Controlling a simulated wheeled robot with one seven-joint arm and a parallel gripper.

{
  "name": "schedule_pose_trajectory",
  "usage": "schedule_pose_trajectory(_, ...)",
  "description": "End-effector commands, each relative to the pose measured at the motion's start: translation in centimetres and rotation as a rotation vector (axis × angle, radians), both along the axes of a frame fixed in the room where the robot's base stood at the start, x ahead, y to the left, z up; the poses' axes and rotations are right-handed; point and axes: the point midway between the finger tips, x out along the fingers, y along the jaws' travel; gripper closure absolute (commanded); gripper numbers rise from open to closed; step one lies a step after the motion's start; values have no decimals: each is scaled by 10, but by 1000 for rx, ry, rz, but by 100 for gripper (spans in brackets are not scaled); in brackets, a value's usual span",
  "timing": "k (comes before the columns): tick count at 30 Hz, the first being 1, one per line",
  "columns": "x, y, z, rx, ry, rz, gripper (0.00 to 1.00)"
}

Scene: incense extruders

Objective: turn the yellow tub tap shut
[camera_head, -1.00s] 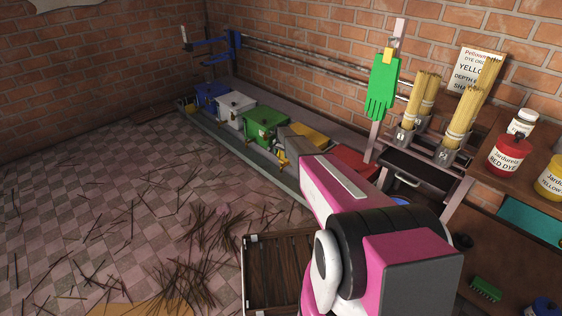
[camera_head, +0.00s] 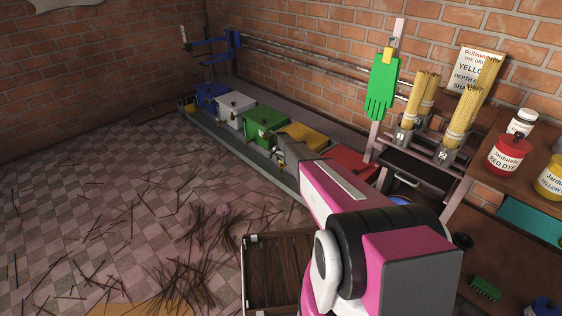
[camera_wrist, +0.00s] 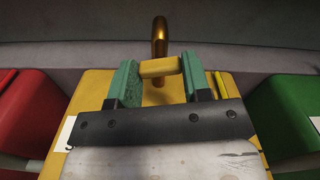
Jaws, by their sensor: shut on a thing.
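The yellow tub (camera_head: 306,136) stands in the row on the ledge, between the green tub (camera_head: 265,122) and the red tub (camera_head: 352,162). In the head view my arm hides part of its front. In the wrist view the yellow tub (camera_wrist: 95,88) fills the middle below my gripper (camera_wrist: 158,72). The green fingers are shut on the yellow tap handle (camera_wrist: 159,67), one finger at each end of the bar. A brass-coloured spout (camera_wrist: 159,36) rises just beyond the handle. The head view does not show my fingertips clearly.
A white tub (camera_head: 235,108) and a blue tub (camera_head: 211,94) stand farther along the ledge. A dark wooden crate (camera_head: 274,272) sits on the floor at front. Loose sticks (camera_head: 205,235) are scattered over the tiles. A green glove (camera_head: 382,88) hangs on a post at right.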

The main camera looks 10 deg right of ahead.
Motion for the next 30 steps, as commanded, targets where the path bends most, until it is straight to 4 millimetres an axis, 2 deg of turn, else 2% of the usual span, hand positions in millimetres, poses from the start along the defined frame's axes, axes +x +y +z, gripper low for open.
schedule_pose_trajectory(9, 0, 0, 0, -1, 1, -198, 79)
schedule_pose_trajectory(20, 0, 0, 1, 0, 0, -232, 79)
schedule_pose_trajectory(21, 0, 0, 1, 0, 0, -232, 49)
schedule_pose_trajectory(23, 0, 0, 1, 0, 0, -232, 30)
schedule_pose_trajectory(30, 0, 0, 0, 0, 0, -230, 30)
